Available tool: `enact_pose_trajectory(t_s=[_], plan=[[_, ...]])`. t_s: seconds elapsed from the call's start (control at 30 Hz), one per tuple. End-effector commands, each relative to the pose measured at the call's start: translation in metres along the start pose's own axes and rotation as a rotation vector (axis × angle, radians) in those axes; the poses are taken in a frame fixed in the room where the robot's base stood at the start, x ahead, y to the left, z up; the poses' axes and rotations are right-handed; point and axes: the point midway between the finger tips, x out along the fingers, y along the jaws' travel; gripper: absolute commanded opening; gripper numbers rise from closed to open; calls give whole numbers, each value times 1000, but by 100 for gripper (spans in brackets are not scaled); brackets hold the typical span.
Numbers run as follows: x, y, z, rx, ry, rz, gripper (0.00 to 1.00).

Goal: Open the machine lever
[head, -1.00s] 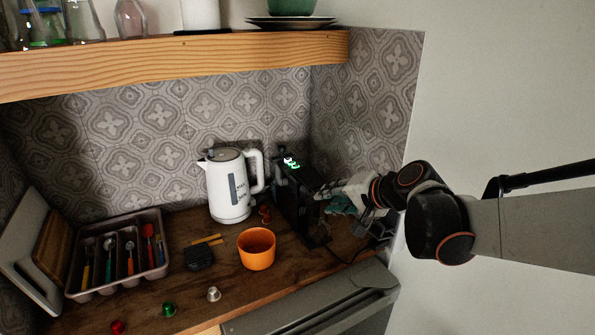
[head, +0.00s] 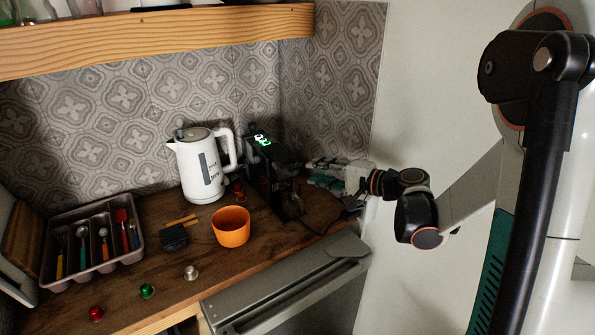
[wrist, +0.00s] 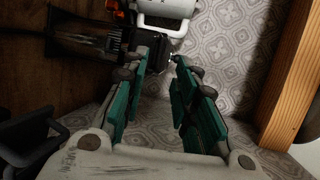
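The black machine (head: 268,178), with green lit marks on top, stands at the right end of the wooden counter, beside the kettle. I cannot make out its lever clearly in either view. My gripper (head: 312,168) is right of the machine, near the tiled side wall, and appears apart from it. In the wrist view my gripper (wrist: 168,58) shows two teal-padded fingers with an empty gap between them. A dark ribbed part (wrist: 100,42), probably of the machine, lies left of the fingertips there.
The white kettle (head: 201,165) stands left of the machine. An orange cup (head: 231,228), a cutlery tray (head: 136,252) and several coloured capsules are on the counter (head: 180,292). A wooden shelf (head: 160,38) runs above. The white wall (head: 430,110) is close to my arm.

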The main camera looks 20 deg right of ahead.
Motion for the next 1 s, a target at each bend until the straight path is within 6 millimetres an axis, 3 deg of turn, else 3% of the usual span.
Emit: enact_pose_trajectory(t_s=[0.2, 0.4, 0.83, 0.97, 1.0], plan=[[43, 2, 0, -1, -2, 1, 27], [68, 1, 0, -1, -2, 1, 27], [77, 0, 0, 0, 1, 1, 27], [77, 0, 0, 0, 1, 1, 0], [77, 0, 0, 0, 1, 1, 0]])
